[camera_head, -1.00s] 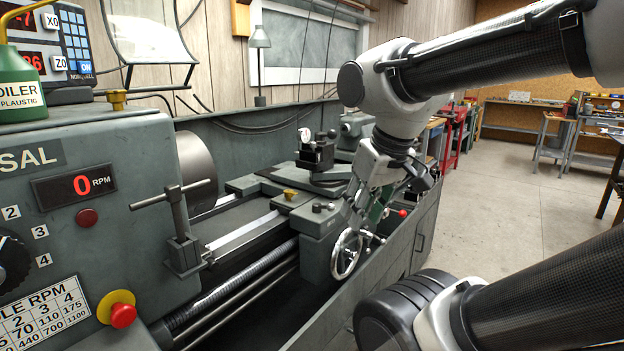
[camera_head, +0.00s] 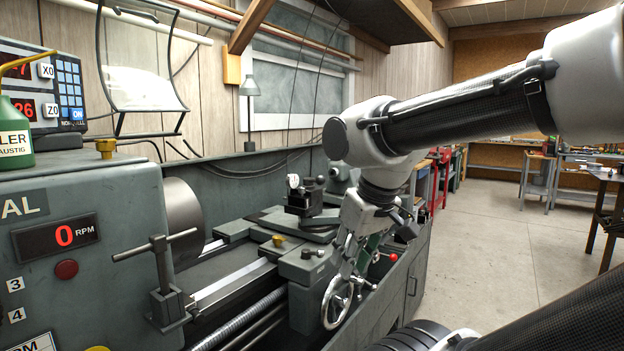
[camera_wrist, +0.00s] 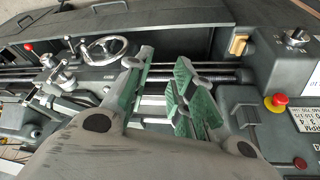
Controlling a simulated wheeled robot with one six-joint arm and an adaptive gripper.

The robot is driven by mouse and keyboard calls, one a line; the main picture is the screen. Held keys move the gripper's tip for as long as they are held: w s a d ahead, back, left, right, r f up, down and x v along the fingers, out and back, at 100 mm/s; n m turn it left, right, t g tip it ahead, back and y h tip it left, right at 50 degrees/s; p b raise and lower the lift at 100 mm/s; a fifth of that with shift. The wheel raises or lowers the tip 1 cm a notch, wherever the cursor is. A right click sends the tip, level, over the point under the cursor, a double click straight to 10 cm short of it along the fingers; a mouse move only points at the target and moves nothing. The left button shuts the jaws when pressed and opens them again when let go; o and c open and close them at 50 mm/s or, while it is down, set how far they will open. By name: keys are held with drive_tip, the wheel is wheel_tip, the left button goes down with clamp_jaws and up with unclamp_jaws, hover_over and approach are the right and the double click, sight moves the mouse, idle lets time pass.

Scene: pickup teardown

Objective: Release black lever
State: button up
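The grey lathe carriage (camera_head: 305,270) carries a spoked handwheel (camera_head: 337,300) and a lever with a red knob (camera_head: 393,257). In the wrist view the handwheel (camera_wrist: 104,48) and several small levers (camera_wrist: 66,58) are at the left. I cannot single out a black lever among them. My gripper (camera_wrist: 163,62) has its two green-padded fingers spread apart, with nothing between them. The lathe's bed and rods show below and beyond the gap. In the head view my gripper (camera_head: 355,258) points down by the carriage front, near the handwheel; contact cannot be told.
The headstock (camera_head: 75,265) with its 0 RPM display and a T-shaped clamp handle (camera_head: 155,245) stand at left. A red stop button (camera_wrist: 280,99) is at right in the wrist view. Open floor (camera_head: 490,240) lies right of the lathe, before workbenches.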

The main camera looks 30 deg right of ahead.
drive_tip(key=shift+w+a+f, duration=0.1)
drive_tip(key=shift+f, duration=0.2)
clamp_jaws()
drive_tip(key=w+d+r+g+h, duration=0.15)
drive_tip(key=w+r, duration=0.25)
drive_tip(key=w, duration=1)
drive_tip(key=w+r+g+h, duration=0.1)
drive_tip(key=w+r+h, duration=0.15)
drive_tip(key=w, duration=1.05)
drive_tip(key=w+d+r+m+t+h, duration=0.1)
drive_tip(key=w+d+r+m+h, duration=0.1)
drive_tip(key=w+r, duration=0.6)
wheel_tip(320, 180, up, 4)
drive_tip(key=shift+d+f+m, duration=0.15)
drive_tip(key=shift+d+m, duration=0.4)
drive_tip(key=shift+m, duration=0.35)
drive_tip(key=shift+f, duration=0.1)
